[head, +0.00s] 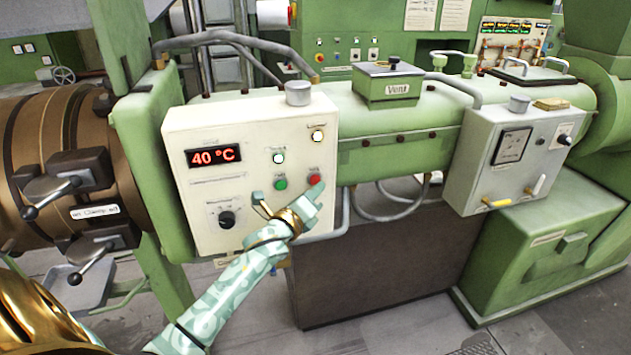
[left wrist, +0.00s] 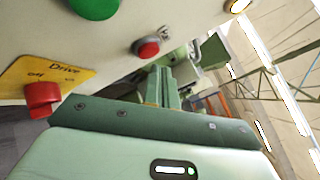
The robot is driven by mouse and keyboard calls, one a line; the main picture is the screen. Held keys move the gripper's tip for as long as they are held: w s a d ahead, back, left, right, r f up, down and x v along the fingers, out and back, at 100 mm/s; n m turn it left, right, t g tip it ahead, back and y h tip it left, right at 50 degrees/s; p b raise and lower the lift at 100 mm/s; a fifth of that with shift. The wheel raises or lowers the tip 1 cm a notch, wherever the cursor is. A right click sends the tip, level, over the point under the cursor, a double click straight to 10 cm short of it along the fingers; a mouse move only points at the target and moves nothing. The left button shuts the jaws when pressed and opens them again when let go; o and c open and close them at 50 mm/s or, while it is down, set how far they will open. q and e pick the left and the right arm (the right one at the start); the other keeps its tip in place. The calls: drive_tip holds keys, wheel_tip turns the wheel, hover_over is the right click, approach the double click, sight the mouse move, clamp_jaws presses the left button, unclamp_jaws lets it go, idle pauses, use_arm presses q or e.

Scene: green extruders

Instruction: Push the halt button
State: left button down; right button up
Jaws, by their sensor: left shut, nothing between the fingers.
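The white control box (head: 180,235) carries a small red button (head: 314,179), which I take for the halt button. In the left wrist view the red button (left wrist: 148,48) sticks out of the panel. My left gripper (head: 319,189) is shut and empty, with its fingertips at or just below the red button in the head view. In the left wrist view the gripper (left wrist: 160,76) has its tips beside the button; I cannot tell whether they touch it. The button does not look clearly pressed. My right gripper is not in view.
A green button (head: 280,184) sits left of the red one, with white lamps above. A black knob (head: 227,219) is lower left. A red Drive switch (left wrist: 43,97) on a yellow plate shows near the wrist. A grey box (head: 470,190) hangs at right.

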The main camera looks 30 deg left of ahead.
use_arm(q)
drive_tip(key=shift+w+a, duration=0.1)
idle(0.7)
drive_tip(key=shift+w+a, duration=0.2)
drive_tip(key=shift+a, duration=0.05)
drive_tip(key=shift+w+a, duration=0.25)
idle(0.8)
idle(0.3)
drive_tip(key=shift+s+d+p, duration=0.3)
drive_tip(key=shift+s+d, duration=0.25)
drive_tip(key=shift+d, duration=0.05)
drive_tip(key=shift+s+d+p, duration=0.75)
drive_tip(key=shift+s+d, duration=0.9)
drive_tip(key=shift+d, duration=0.25)
